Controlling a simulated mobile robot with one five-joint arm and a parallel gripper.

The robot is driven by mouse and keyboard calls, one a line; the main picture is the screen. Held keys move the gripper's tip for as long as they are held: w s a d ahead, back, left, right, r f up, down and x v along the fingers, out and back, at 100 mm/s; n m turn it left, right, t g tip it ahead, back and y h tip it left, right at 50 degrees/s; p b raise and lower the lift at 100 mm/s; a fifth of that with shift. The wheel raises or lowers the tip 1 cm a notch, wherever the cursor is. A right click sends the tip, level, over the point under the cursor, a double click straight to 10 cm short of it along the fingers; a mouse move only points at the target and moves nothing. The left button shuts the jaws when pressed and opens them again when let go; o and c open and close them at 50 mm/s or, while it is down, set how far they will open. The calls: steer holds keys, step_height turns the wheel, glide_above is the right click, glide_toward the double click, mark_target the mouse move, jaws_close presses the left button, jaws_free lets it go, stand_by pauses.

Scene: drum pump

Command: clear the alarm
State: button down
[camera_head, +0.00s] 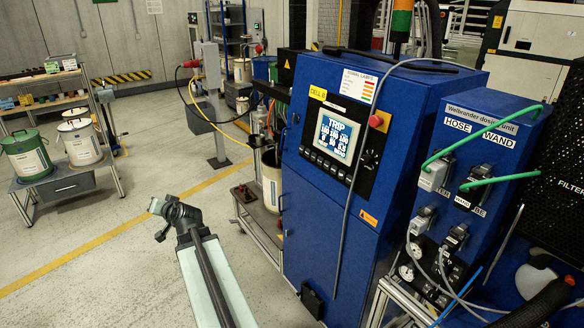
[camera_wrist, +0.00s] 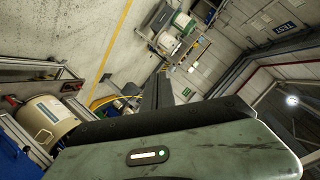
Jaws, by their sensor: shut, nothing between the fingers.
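The blue control cabinet (camera_head: 330,205) stands right of centre in the head view. Its lit screen (camera_head: 337,136) shows "TRIP" in large letters above rows of figures too small to read surely. A row of small dark buttons (camera_head: 325,162) runs below the screen. A red button (camera_head: 376,121) and a dark rotary knob (camera_head: 371,158) sit to the screen's right. A signal tower (camera_head: 401,22) with orange and green sections stands on top. My gripper (camera_head: 155,206) is shut and empty, left of the cabinet and well apart from it. The wrist view shows no panel.
A blue dosing unit (camera_head: 485,150) with green hoses stands right of the cabinet. A grey cable (camera_head: 350,190) hangs across the cabinet front. A low cart with a drum (camera_head: 270,180) stands behind my arm. A bench with drums (camera_head: 28,155) is at left; open floor lies between.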

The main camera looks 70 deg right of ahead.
mark_target(320, 161)
steer(key=s+d+r+m+g+h+b, duration=0.2)
steer(key=s+d+m+h, duration=0.4)
steer(key=s+d, duration=0.65)
steer(key=s+d+r+m+g+h+b, duration=0.25)
steer(key=s+d+m+h, duration=0.35)
steer(key=s+d, duration=0.65)
steer(key=s+d+m+g+h, duration=0.1)
steer(key=s+d+m+g, duration=0.3)
steer(key=s+d, duration=0.3)
steer(key=s+g, duration=0.1)
steer(key=s, duration=0.2)
steer(key=shift+s+r+m+h, duration=0.15)
steer(key=shift+r+m+h, duration=0.15)
steer(key=shift+r+h, duration=0.1)
steer(key=shift+d, duration=0.15)
steer(key=s+d+f+b, duration=0.1)
steer(key=s+d, duration=0.3)
steer(key=d, duration=0.3)
steer(key=shift+s+f, duration=0.3)
steer(key=shift+f, duration=0.05)
steer(key=shift+d, duration=0.15)
steer(key=shift+s+d+b, duration=0.15)
steer(key=shift+d+b, duration=0.15)
